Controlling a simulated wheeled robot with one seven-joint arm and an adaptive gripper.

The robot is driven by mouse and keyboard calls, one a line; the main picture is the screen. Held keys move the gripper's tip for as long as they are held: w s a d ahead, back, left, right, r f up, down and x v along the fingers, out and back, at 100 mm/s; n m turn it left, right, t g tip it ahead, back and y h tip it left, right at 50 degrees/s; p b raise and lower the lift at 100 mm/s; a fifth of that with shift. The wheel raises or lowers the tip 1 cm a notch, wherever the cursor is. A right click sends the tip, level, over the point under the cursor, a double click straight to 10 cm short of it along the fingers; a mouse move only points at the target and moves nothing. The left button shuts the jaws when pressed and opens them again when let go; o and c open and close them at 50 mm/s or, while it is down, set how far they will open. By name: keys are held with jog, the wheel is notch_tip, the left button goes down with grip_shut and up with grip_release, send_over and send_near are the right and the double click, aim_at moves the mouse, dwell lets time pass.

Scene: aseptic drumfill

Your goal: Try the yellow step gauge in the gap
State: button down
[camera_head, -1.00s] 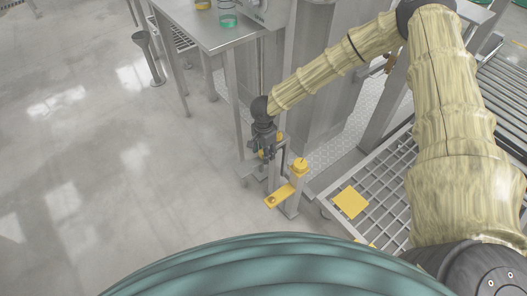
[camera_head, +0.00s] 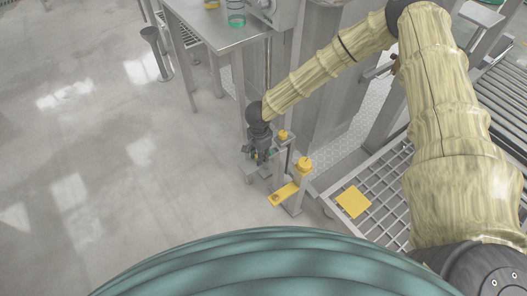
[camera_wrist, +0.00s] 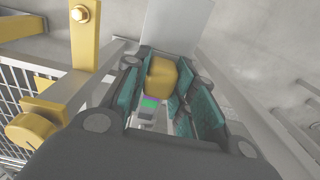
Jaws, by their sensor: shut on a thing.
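My gripper (camera_head: 260,158) hangs pointing down beside a short grey stand. In the wrist view its teal-padded fingers (camera_wrist: 170,100) are shut on a yellow block, which I take for the yellow step gauge (camera_wrist: 165,75). Small purple and green patches show below the block, between the fingers. The gauge's lower part is hidden by the fingers, and the head view does not show it clearly. I cannot tell which gap is meant or whether the gauge is inside one.
A grated platform (camera_head: 385,190) with a yellow plate (camera_head: 353,202) lies further right. A steel table (camera_head: 215,30) stands behind.

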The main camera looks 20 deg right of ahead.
jog(key=shift+s+a, duration=0.15)
jog(key=shift+a, duration=0.1)
jog(key=c, duration=1.2)
grip_release()
jog(key=shift+o, duration=0.2)
jog(key=shift+d, duration=0.1)
jog(key=shift+r, duration=0.55)
notch_tip(320, 180, up, 11)
